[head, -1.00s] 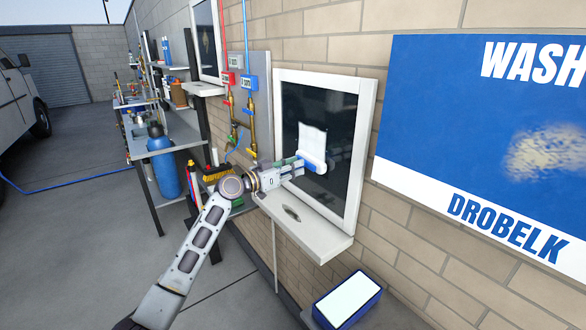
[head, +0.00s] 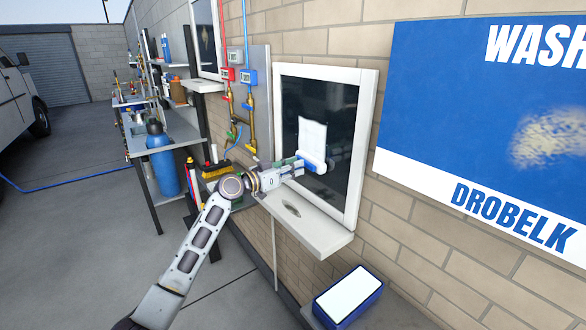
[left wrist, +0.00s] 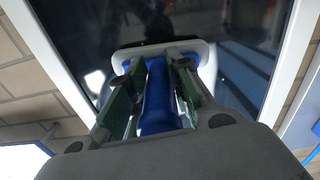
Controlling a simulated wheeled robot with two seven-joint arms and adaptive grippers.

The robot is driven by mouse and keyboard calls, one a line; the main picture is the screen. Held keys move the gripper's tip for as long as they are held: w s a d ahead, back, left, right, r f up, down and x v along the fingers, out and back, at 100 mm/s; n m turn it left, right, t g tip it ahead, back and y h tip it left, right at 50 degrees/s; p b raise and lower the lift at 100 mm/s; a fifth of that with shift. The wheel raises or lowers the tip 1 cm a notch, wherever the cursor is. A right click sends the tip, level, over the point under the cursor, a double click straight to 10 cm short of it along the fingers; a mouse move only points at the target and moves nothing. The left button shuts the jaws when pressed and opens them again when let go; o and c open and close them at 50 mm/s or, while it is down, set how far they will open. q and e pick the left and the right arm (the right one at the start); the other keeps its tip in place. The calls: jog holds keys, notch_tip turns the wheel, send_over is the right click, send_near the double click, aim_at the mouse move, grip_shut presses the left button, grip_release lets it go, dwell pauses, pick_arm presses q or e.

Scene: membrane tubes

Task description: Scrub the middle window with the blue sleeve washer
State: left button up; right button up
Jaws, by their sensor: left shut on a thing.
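The window (head: 342,103) in the wall in front of me has a white frame and dark glass. A squarish white patch (head: 312,134) shows on the glass just above the washer. My left gripper (head: 297,166) is shut on the blue handle of the washer (head: 316,165). The washer has a pale head, held at the glass; I cannot tell if it touches. In the left wrist view the blue handle (left wrist: 157,100) sits between the fingers, and the pale head (left wrist: 165,52) lies across the dark pane. My right gripper is not in view.
A white sill (head: 305,228) juts out below the window. A blue bin with a white top (head: 348,296) stands below right. Pipes with valves (head: 249,105) run left of the window. A bench with a blue gas bottle (head: 164,165) stands further left.

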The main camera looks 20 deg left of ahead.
pick_arm(q)
jog(key=shift+a+f+b, duration=0.1)
jog(key=shift+f+b, duration=0.2)
jog(key=shift+f, duration=0.2)
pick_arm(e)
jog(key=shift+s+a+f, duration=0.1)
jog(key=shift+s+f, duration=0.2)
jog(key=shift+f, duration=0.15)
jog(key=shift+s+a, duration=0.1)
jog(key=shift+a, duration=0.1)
pick_arm(q)
jog(key=shift+r, duration=0.1)
jog(key=shift+r+p, duration=0.55)
jog(key=shift+r, duration=0.4)
jog(key=shift+r+p, duration=0.3)
jog(key=shift+r, duration=0.35)
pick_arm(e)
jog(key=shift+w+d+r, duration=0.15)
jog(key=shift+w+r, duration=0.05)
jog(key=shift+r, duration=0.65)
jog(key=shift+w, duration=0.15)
pick_arm(q)
jog(key=shift+d+r, duration=0.2)
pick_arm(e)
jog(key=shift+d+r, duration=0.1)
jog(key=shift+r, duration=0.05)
